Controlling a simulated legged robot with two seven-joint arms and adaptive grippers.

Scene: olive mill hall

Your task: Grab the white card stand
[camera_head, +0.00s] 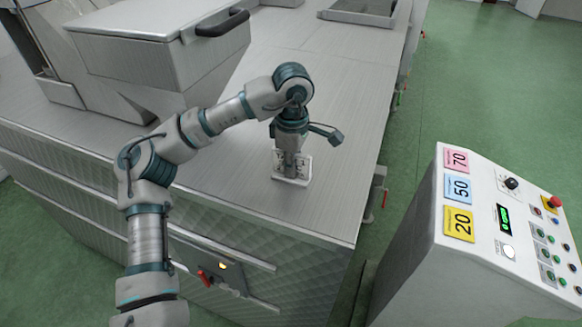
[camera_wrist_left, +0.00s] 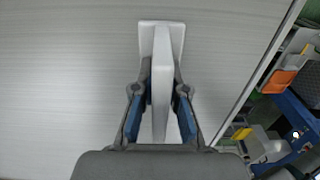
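The white card stand (camera_head: 304,172) stands on the grey metal top of the machine, near its front right corner. It has a flat base and an upright plate. My left gripper (camera_head: 290,160) reaches down over it and hides part of it. In the left wrist view, the white stand (camera_wrist_left: 161,50) runs up between the two fingers of my left gripper (camera_wrist_left: 162,78). The fingertips press in on both faces of its plate, and the gripper looks shut on it. The base appears to rest on the metal. My right gripper is not in view.
A big lidded metal hopper (camera_head: 150,40) with a black handle stands behind my left arm. A control console (camera_head: 480,235) with colored number cards stands at the right, across a gap. The metal top (camera_head: 330,85) is bare behind the stand. Green floor (camera_head: 480,90) lies beyond.

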